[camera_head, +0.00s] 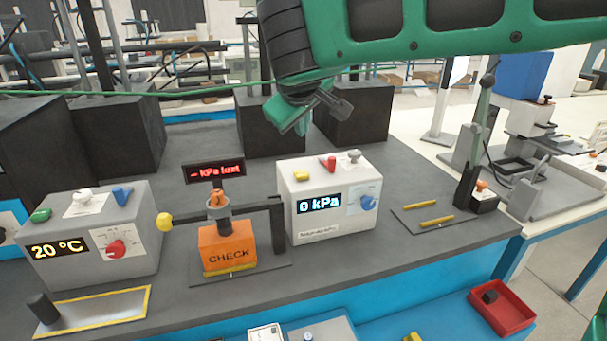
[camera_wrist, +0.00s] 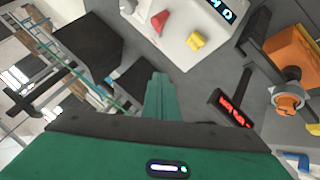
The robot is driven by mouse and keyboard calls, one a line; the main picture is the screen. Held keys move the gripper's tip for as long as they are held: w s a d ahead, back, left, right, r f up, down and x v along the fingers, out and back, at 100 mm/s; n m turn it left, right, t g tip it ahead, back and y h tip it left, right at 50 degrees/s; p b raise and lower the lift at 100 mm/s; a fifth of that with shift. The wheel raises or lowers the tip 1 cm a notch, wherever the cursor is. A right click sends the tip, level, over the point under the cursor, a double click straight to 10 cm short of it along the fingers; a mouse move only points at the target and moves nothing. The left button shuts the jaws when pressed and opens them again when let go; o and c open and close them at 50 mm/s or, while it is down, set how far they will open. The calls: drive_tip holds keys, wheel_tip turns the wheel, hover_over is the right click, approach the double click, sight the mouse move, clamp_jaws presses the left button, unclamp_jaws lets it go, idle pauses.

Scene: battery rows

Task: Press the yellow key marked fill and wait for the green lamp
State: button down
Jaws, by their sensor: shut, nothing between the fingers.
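The yellow key (camera_head: 302,175) sits on top of the white pressure box (camera_head: 330,225), at its left front corner. Its marking is too small to read. The box's display (camera_head: 319,202) reads 0 kPa. In the wrist view the yellow key (camera_wrist: 196,41) lies up and right of my fingertips, with nothing over it. My gripper (camera_head: 292,117) is shut and empty, above and behind the box, clear of the key. It also shows in the wrist view (camera_wrist: 158,82). I cannot make out a lit green lamp.
A red key (camera_head: 329,163) and a grey key (camera_head: 354,156) stand beside the yellow one. Left are the orange CHECK block (camera_head: 228,248) in its stand, a red display (camera_head: 214,171) and a 20 °C box (camera_head: 95,238). Black blocks (camera_head: 270,128) stand behind.

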hover_over(301, 176)
wheel_tip(301, 176, down, 7)
drive_tip(key=shift+w+d+f, duration=0.1)
drive_tip(key=shift+w+f, duration=0.05)
drive_tip(key=shift+f, duration=0.35)
idle(2.0)
drive_tip(key=shift+f, duration=0.3)
drive_tip(key=shift+f, duration=0.45)
idle(0.9)
drive_tip(key=shift+r, duration=0.85)
